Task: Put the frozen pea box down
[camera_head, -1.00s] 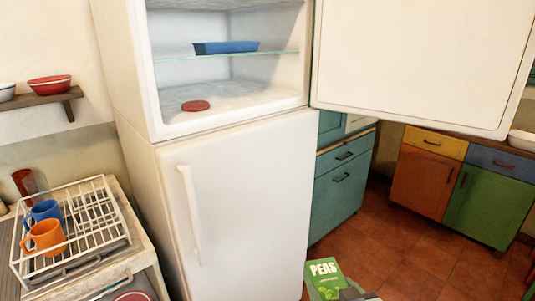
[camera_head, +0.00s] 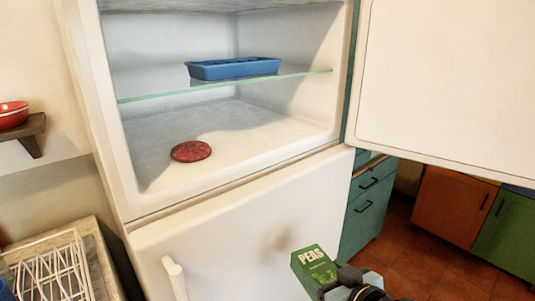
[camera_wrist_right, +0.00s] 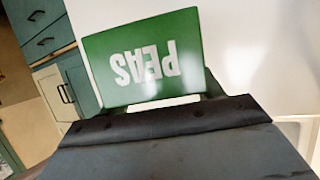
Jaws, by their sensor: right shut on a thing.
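The green frozen pea box (camera_head: 313,262), with "PEAS" in white letters, is at the lower middle of the head view, in front of the fridge's lower door. It is tilted, and its lower part is hidden by my right gripper (camera_head: 338,289), which is shut on it. In the right wrist view the pea box (camera_wrist_right: 145,62) stands out beyond the dark gripper body, its lettering upside down. The open freezer compartment (camera_head: 240,140) is above and behind the box. My left gripper is not in view.
A blue ice tray (camera_head: 233,68) sits on the glass shelf (camera_head: 150,96). A round red patty-like disc (camera_head: 191,151) lies on the freezer floor, left of middle; the floor's right side is clear. The open freezer door (camera_head: 445,80) spans the upper right. A dish rack (camera_head: 50,272) is at lower left.

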